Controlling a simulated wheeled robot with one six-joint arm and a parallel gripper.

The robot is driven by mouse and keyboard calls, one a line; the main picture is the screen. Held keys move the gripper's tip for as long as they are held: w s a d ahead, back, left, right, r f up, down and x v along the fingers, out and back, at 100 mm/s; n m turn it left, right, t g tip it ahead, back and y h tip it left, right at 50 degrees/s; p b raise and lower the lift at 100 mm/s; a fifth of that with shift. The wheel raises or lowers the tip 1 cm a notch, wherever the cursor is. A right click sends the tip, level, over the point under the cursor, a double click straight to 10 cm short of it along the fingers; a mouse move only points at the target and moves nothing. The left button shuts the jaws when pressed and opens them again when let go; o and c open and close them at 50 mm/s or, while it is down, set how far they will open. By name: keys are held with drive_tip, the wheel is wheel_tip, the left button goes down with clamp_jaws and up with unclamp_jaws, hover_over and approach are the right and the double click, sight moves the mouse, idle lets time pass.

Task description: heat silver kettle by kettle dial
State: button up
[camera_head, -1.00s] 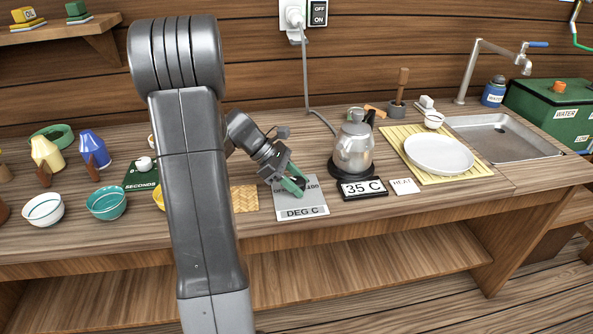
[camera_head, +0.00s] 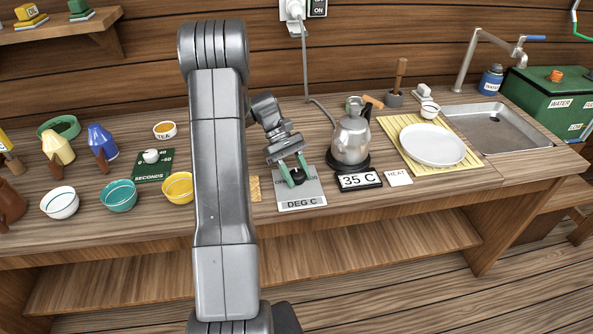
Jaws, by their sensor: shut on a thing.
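The silver kettle (camera_head: 352,139) stands upright on its dark round base (camera_head: 349,163), right of my gripper. A display (camera_head: 359,180) in front of the base reads 35 C. The kettle dial plate (camera_head: 312,192) is a grey panel marked DEG C, left of the display. My gripper (camera_head: 293,177) reaches down over this plate, its green fingers on either side of the dark dial knob (camera_head: 298,175) and shut on it. The arm and fingers hide part of the plate's markings.
A HEAT card (camera_head: 398,177) lies right of the display. A white plate (camera_head: 432,145) on a bamboo mat and a sink (camera_head: 500,126) are farther right. Bowls, including a yellow one (camera_head: 178,187), and the SECONDS dial (camera_head: 153,164) stand left of my arm.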

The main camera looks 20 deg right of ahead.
idle(0.3)
drive_tip(key=o, duration=1)
drive_tip(key=shift+c, duration=0.2)
drive_tip(key=shift+w+r, duration=0.1)
drive_tip(key=v, duration=1.3)
drive_tip(key=shift+w+r, duration=0.2)
drive_tip(key=shift+w, duration=0.05)
